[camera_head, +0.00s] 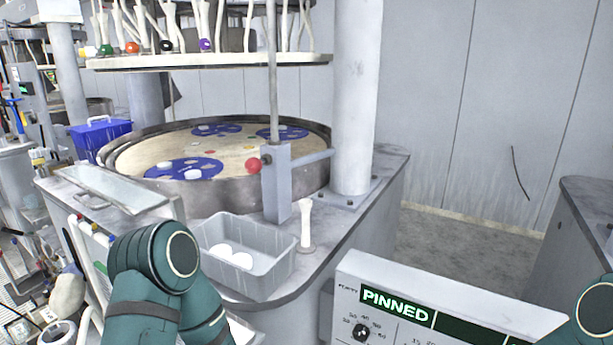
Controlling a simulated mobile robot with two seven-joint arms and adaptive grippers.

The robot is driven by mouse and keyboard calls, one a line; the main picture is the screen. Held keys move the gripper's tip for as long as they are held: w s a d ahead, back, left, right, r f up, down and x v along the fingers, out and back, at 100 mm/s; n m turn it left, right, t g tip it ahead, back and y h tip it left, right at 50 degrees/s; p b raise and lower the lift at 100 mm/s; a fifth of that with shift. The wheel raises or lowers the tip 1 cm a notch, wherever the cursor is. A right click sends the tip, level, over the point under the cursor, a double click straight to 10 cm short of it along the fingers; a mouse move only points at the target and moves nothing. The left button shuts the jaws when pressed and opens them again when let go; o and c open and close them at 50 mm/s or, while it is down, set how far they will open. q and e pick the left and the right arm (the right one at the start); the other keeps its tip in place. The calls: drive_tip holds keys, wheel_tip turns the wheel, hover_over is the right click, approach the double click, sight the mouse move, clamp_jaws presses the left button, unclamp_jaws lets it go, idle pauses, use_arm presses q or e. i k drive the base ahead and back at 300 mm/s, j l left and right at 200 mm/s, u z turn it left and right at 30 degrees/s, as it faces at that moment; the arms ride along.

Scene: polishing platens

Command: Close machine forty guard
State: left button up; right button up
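A polishing machine stands in the middle, with a round platen (140,160) inside a metal rim and blue carrier discs (184,168) on it. No number forty is readable. A pale, glass-like flat panel (112,188) lies tilted at the machine's front left; I cannot tell whether it is the guard. A grey post (277,190) with a red ball knob (253,165) stands at the platen's front right. My teal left arm covers part of the lower left, and a piece of my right arm shows at the lower right edge. Neither gripper is in view.
A grey bin (270,268) with white round items and a white pestle-like object (306,225) sit on the machine's front ledge. A control panel marked PINNED (440,275) stands front right. A thick column (352,100) rises behind. A blue box (101,136) is at left.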

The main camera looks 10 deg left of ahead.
sight(124, 190)
drive_tip(key=u, duration=2.2)
drive_tip(key=i+u, duration=0.1)
drive_tip(key=u, duration=0.4)
drive_tip(key=j+u, duration=0.1)
drive_tip(key=u, duration=0.4)
drive_tip(key=i+u, duration=0.1)
drive_tip(key=u, duration=0.9)
drive_tip(key=l+u, duration=0.1)
drive_tip(key=u, duration=0.35)
drive_tip(key=i+l+u, duration=0.1)
drive_tip(key=u, duration=0.4)
drive_tip(key=i+l+u, duration=0.15)
drive_tip(key=l, duration=0.2)
drive_tip(key=z, duration=0.45)
drive_tip(key=l+z, duration=0.15)
drive_tip(key=z, duration=0.35)
drive_tip(key=i+z, duration=0.1)
drive_tip(key=z, duration=0.8)
drive_tip(key=i+l+z, duration=0.1)
drive_tip(key=z, duration=0.85)
